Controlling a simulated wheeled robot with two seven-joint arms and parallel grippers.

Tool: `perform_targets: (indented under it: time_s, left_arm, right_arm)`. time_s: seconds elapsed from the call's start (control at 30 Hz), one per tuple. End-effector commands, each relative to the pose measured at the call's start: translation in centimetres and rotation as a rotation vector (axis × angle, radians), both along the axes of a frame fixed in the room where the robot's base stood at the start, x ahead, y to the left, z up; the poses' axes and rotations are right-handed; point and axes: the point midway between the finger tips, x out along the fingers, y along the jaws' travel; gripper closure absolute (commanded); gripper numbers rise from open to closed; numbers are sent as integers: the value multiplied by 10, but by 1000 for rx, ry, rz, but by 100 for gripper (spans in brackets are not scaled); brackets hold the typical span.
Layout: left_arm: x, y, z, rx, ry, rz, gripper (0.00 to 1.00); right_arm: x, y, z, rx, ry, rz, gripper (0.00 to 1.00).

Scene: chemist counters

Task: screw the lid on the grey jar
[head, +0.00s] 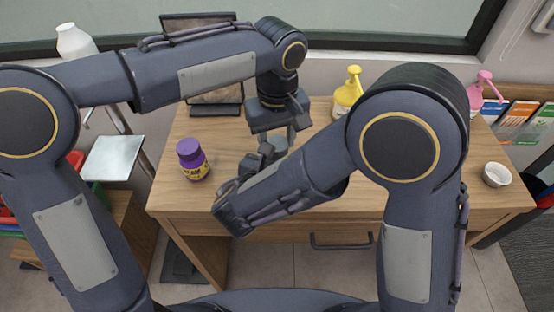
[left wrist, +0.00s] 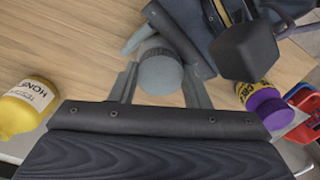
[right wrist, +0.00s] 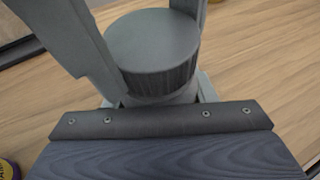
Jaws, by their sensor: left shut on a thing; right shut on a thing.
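The round grey lid (left wrist: 160,72) is between the light fingers of my left gripper (head: 278,137), which reaches down from above. In the right wrist view the lid (right wrist: 152,42) has a flat top and a dark ribbed side. The grey jar (right wrist: 172,98) shows as a narrow band directly under the lid; most of it is hidden. My right gripper (head: 263,155) comes in low from the side and is shut around the jar's body. The lid sits upright over the jar's mouth; how far it is threaded cannot be seen.
A purple-lidded jar (head: 193,160) stands left on the wooden desk (head: 330,175). A yellow bottle (head: 346,95), labelled honey in the left wrist view, stands at the back. A white bowl (head: 496,175) is at the right. My arms cross closely over the desk's middle.

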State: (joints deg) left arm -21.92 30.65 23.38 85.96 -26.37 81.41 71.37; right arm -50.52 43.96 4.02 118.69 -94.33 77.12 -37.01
Motion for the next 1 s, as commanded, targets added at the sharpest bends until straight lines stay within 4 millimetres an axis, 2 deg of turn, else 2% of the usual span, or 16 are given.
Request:
perform_targets:
  time_s: [0.17, 0.4, 0.5, 0.6, 0.7, 0.97, 1.0]
  left_arm:
    - [0, 0, 0, 0, 0, -339, 85]
    - [0, 0, -1, 0, 1, -968, 85]
    - [0, 0, -1, 0, 2, -1172, 85]
    - [0, 0, -2, 0, 2, -1302, 85]
    - [0, 0, -2, 1, 2, -1360, 85]
    - [0, 0, -1, 1, 1, -1368, 85]
    - [0, 0, -1, 1, 1, -1368, 55]
  right_arm:
    - [0, 0, 0, 0, 0, 0, 100]
    - [0, 0, 0, 0, 0, 0, 100]
    - [0, 0, 0, 0, 0, 0, 100]
    - [0, 0, 0, 0, 0, 0, 100]
    - [0, 0, 0, 0, 0, 0, 100]
    - [0, 0, 0, 0, 0, 0, 100]
    - [0, 0, 0, 0, 0, 0, 100]
